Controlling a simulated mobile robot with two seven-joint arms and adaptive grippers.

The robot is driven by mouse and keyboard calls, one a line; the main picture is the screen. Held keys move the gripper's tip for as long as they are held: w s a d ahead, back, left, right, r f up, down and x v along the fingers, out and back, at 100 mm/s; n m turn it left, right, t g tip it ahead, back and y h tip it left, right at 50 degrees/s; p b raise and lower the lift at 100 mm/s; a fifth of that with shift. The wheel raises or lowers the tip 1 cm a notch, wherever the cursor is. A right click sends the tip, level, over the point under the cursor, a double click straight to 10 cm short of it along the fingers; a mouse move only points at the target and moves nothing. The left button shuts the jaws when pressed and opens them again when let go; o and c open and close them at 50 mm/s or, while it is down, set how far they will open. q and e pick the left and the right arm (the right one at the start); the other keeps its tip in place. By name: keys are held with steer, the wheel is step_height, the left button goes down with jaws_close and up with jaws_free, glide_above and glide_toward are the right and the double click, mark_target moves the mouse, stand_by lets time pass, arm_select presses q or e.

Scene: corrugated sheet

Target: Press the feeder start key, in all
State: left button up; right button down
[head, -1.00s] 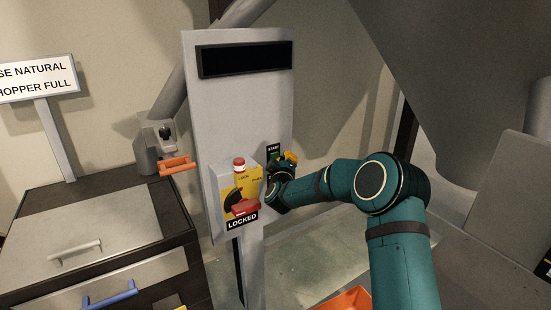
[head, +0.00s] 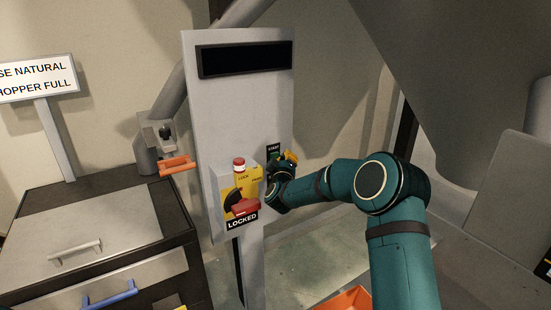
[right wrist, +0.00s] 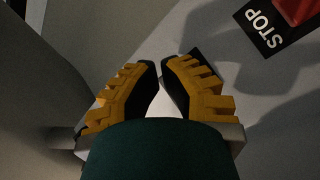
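The grey control post (head: 240,110) stands in the middle of the head view. A small black plate marked START (head: 274,148) is on its right side; the key below that label is mostly hidden by my right gripper. My right gripper (head: 289,158) is at this plate with its yellow fingers. In the right wrist view its fingertips (right wrist: 166,62) are drawn together with a thin gap and nothing seen held. A dark plate lies just behind the tips; contact cannot be told. My left gripper is not in view.
A yellow box with a red knob and LOCKED label (head: 242,223) sits left of my right gripper. A red stop button with a STOP plate (right wrist: 265,28) is at upper right in the wrist view. An orange handle (head: 177,165) and drawer cabinet (head: 90,225) stand left.

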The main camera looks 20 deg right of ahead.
steer(key=shift+w, duration=0.1)
steer(key=shift+w+a, duration=0.1)
steer(key=shift+w, duration=0.25)
steer(key=shift+w, duration=0.35)
stand_by(0.8)
stand_by(0.3)
steer(key=shift+s, duration=0.8)
steer(key=shift+s+d+b, duration=0.2)
steer(key=shift+s+b, duration=0.05)
steer(key=shift+s, duration=1)
steer(key=shift+s+d+b, duration=0.2)
steer(key=shift+s+b, duration=0.05)
steer(key=shift+s, duration=1)
